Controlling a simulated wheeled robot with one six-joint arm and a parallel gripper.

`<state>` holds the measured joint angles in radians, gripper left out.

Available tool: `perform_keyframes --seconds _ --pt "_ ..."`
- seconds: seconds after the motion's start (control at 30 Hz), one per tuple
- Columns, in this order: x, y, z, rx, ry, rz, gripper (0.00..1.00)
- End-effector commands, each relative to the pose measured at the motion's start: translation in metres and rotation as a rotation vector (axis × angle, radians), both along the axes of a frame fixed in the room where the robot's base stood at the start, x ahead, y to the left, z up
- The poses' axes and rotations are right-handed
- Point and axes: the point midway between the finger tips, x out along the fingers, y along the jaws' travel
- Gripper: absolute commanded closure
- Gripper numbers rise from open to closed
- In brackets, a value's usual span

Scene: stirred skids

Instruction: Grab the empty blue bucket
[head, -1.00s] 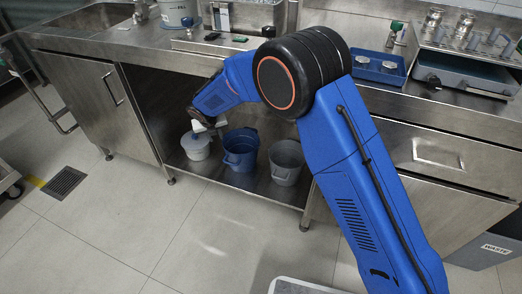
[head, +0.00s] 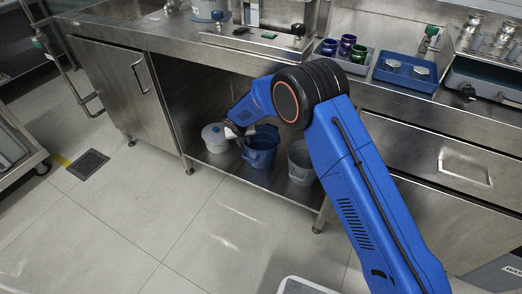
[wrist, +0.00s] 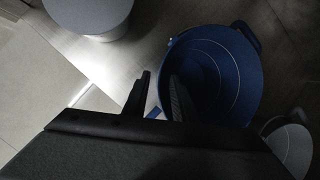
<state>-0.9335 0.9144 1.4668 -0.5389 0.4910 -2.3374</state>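The blue bucket (head: 262,157) stands upright on the low shelf under the counter, between a white lidded bucket and a grey bucket. In the wrist view the blue bucket (wrist: 225,75) shows its open mouth and a bare inside with nothing in it. My gripper (head: 240,134) is at the blue bucket's left rim, beside the white bucket. In the wrist view my gripper (wrist: 158,95) has its two fingers apart, the right one over the bucket's mouth and the left one outside it. Contact with the rim cannot be told.
The white lidded bucket (head: 214,139) is close on the left and the grey bucket (head: 300,165) close on the right. The cabinet door (head: 115,88) bounds the opening on the left.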

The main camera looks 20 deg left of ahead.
Motion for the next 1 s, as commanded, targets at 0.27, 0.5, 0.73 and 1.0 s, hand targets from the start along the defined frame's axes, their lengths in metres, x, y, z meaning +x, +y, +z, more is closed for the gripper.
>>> perform_keyframes --seconds 0.27,0.5,0.73,1.0 --pt "0.007 -0.001 -0.023 0.0 0.001 -0.001 0.75" --pt "0.017 0.002 -0.047 0.001 -0.001 -0.001 0.75" --pt "0.018 0.002 -0.048 0.001 -0.001 -0.001 0.75" --pt "0.018 0.002 -0.048 0.001 -0.001 -0.001 1.0"
